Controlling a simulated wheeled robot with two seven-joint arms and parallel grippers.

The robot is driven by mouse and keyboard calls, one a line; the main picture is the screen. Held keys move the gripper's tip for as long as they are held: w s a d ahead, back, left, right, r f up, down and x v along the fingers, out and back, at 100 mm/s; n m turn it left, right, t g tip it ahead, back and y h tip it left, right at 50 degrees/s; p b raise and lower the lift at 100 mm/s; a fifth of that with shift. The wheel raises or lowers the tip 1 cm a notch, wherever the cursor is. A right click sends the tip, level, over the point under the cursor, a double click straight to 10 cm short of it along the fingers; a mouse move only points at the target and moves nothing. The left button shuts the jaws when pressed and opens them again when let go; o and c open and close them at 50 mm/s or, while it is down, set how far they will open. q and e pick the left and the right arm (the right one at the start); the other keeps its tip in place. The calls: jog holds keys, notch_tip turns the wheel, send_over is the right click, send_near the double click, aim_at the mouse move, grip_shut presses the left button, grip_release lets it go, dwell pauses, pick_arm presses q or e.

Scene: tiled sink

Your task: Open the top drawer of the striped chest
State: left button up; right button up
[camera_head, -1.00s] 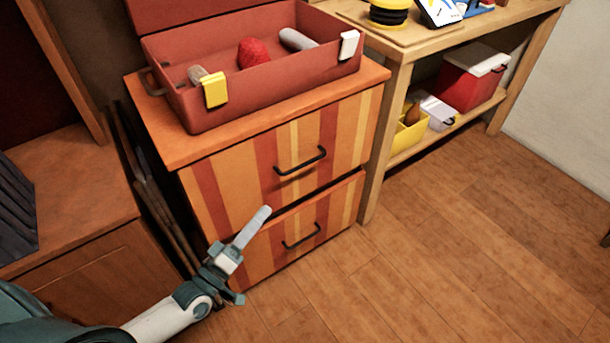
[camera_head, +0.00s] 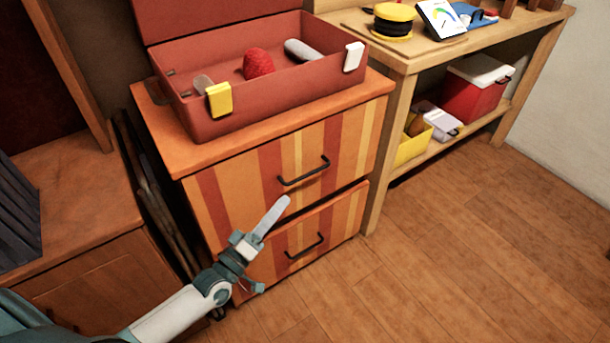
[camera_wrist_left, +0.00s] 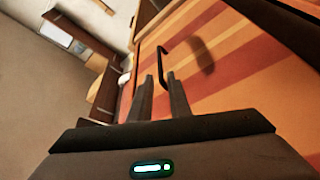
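The striped chest (camera_head: 215,205) has two orange, red and yellow drawers. The top drawer (camera_head: 345,140) looks shut and has a black bar handle (camera_head: 303,171). The lower drawer (camera_head: 342,218) has a similar handle (camera_head: 305,246). In the head view my left gripper (camera_head: 284,203) points up at the chest front, just below the top handle. In the left wrist view its two dark fingers (camera_wrist_left: 161,80) are apart, with a black handle (camera_wrist_left: 162,62) showing ahead and between their tips. The fingers do not visibly grip it. My right gripper is not in view.
An open red toolbox (camera_head: 285,98) with a yellow latch stands on the chest. A wooden workbench (camera_head: 400,60) is at the right, with a red and white cooler (camera_head: 474,88) on its shelf. A brown cabinet (camera_head: 75,200) stands at the left. The floor in front is clear.

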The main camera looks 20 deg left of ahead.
aim_at(305, 175)
pick_arm(q)
jog(key=x, duration=1.1)
jog(key=shift+w, duration=0.15)
jog(key=shift+r, duration=0.1)
grip_shut()
